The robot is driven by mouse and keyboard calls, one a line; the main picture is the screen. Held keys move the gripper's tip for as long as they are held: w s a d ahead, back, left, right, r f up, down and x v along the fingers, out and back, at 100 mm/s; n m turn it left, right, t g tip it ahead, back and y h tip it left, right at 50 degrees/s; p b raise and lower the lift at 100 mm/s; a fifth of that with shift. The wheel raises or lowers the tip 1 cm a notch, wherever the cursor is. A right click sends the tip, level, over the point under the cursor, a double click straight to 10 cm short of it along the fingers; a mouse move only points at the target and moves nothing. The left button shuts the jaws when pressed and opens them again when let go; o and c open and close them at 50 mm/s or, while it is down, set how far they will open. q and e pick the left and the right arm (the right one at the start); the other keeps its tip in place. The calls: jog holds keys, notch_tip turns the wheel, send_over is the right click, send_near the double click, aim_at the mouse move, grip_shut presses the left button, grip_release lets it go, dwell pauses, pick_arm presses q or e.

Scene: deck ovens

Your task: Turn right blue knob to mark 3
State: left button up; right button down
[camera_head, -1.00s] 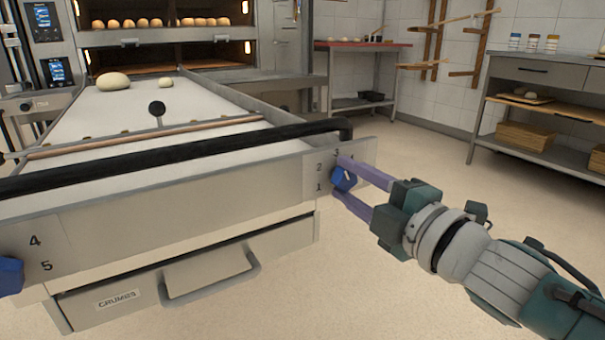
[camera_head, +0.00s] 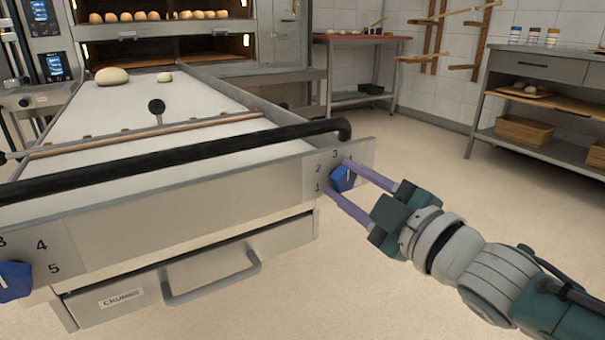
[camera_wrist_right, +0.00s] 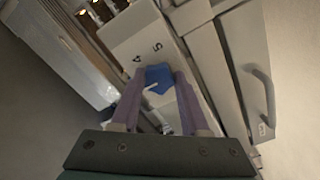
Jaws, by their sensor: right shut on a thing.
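The right blue knob (camera_head: 342,179) sits at the right end of the steel front panel, beside printed marks 1, 2 and 3. A short white line shows on its face; I cannot tell exactly which mark it points at. My right gripper (camera_head: 338,176) reaches in from the right, its two purple fingers shut on this knob, one above and one below. In the right wrist view, the blue knob (camera_wrist_right: 158,78) lies between the fingertips, with marks 4 and 5 beyond it. My left gripper is not in view.
Another blue knob (camera_head: 14,281) is at the panel's left end. A black bar (camera_head: 180,158) runs along the loader's front, above a crumbs drawer (camera_head: 190,275). Dough lumps (camera_head: 112,76) lie on the loader's far end. The floor at right is clear before a steel table (camera_head: 535,65).

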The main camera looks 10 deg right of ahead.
jog(key=shift+c, duration=2)
grip_release()
jog(key=shift+s, duration=0.1)
jog(key=shift+s+d, duration=0.15)
jog(key=shift+s, duration=0.1)
jog(key=p+v, duration=0.3)
jog(key=v, duration=0.6)
jog(key=shift+p, duration=0.35)
jog(key=shift+s+r, duration=0.1)
jog(key=shift+r, duration=0.05)
